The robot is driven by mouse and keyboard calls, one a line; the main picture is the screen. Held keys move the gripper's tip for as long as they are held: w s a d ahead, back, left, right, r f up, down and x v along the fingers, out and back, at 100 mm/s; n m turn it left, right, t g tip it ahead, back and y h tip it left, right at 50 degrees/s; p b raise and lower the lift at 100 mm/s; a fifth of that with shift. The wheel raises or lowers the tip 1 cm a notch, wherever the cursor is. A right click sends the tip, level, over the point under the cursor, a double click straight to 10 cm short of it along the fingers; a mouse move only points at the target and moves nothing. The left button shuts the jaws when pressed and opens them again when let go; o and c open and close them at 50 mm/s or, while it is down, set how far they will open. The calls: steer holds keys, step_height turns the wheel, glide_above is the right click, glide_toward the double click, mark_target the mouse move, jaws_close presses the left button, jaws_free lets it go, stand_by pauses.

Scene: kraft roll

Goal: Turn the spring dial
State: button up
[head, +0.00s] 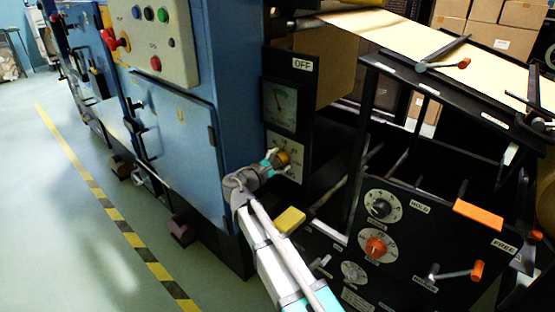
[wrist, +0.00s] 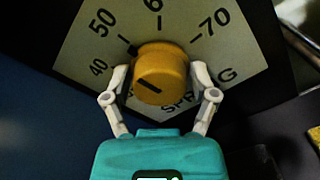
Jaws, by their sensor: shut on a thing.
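The spring dial is a yellow-orange round knob (wrist: 160,72) with a dark pointer line, on a pale scale plate (wrist: 185,20) marked 40, 50, 70 and partly hidden lettering. In the wrist view the two pale fingers of my gripper (wrist: 160,85) are on either side of the knob, shut on it. The pointer line is on the lower left of the knob's face. In the head view the knob (head: 283,158) is on the black panel beside the blue cabinet, with my gripper (head: 277,160) at it. The lower part of the scale is hidden by the knob and fingers.
A black panel with a black knob (head: 381,208), a red-orange knob (head: 376,247) and an orange-tipped lever (head: 476,271) stands to the right. A yellow block (head: 290,220) is near my arm. Open floor lies left.

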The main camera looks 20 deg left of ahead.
steer(key=shift+w+r+n, duration=0.1)
steer(key=shift+n, duration=0.9)
steer(key=o, duration=1)
steer(key=shift+s+a, duration=0.15)
steer(key=shift+s, duration=0.4)
steer(key=v, duration=1.1)
